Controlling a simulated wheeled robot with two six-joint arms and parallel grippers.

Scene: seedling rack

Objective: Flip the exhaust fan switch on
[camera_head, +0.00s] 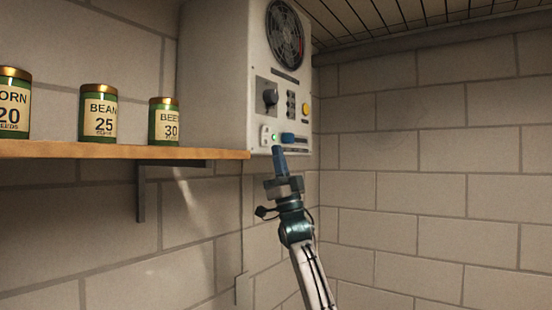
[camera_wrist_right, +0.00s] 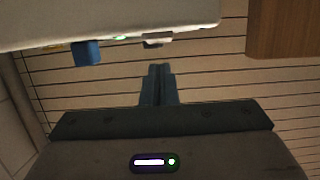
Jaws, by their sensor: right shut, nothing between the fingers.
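A white control box (camera_head: 222,80) hangs on the wall, with a round fan grille (camera_head: 285,34) at its top. Low on its front are a small white switch (camera_head: 266,136), a green light (camera_head: 274,138) and a blue part (camera_head: 288,139). I cannot read which one is labelled for the exhaust fan. My right gripper (camera_head: 278,151) is shut and empty, pointing up just below these. In the right wrist view, its fingertips (camera_wrist_right: 160,69) are close to the white switch (camera_wrist_right: 156,40), apparently apart from it; the blue part (camera_wrist_right: 87,53) is to the left. My left gripper is not in view.
A wooden shelf (camera_head: 120,151) with several green cans (camera_head: 98,113) is left of the box. A black knob (camera_head: 270,97) and a yellow button (camera_head: 306,109) sit higher on the box. The brick wall to the right is bare.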

